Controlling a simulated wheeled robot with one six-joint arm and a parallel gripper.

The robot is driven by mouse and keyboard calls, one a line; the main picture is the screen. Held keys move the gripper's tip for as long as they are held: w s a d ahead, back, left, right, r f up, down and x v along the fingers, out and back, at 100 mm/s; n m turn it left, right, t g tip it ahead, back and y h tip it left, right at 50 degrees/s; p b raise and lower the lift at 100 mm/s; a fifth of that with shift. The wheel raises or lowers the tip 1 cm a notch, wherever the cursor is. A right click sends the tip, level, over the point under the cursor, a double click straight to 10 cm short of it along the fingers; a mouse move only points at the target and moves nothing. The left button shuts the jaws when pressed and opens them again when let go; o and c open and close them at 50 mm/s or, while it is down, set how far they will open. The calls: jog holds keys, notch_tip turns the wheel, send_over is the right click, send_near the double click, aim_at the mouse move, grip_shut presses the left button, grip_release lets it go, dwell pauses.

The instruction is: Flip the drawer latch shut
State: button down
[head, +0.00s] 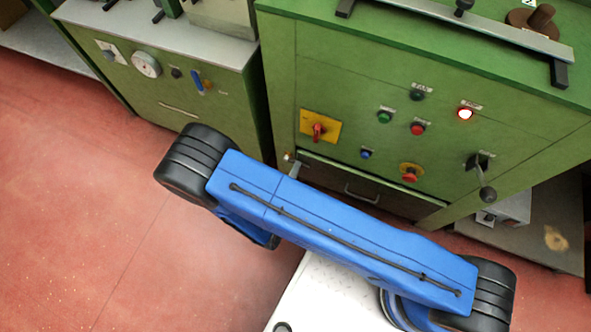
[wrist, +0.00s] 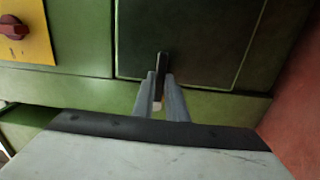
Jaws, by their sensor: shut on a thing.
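The dark drawer (head: 335,180) sits low in the green machine's front, with its bar handle (head: 362,195). The drawer latch (wrist: 162,62) is a small dark lever at the drawer's edge in the wrist view. My gripper (wrist: 161,80) has its two grey fingers on either side of the latch, shut on it. A pale tip shows between the fingers. In the head view, a finger of my gripper (head: 295,169) shows by the drawer's left end; my blue arm hides the rest.
A yellow plate with a red rotary switch (head: 319,127) is just above the drawer's left end. Several buttons and a black-knobbed lever (head: 486,190) are on the same panel. A second green cabinet (head: 190,90) stands at left. Red floor is open at lower left.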

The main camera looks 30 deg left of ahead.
jog(key=shift+f, duration=0.1)
jog(key=c, duration=1.8)
grip_release()
jog(key=shift+o, duration=0.2)
jog(key=shift+s, duration=0.15)
jog(key=s+d, duration=0.2)
jog(key=s, duration=1.5)
jog(key=shift+s+a, duration=0.1)
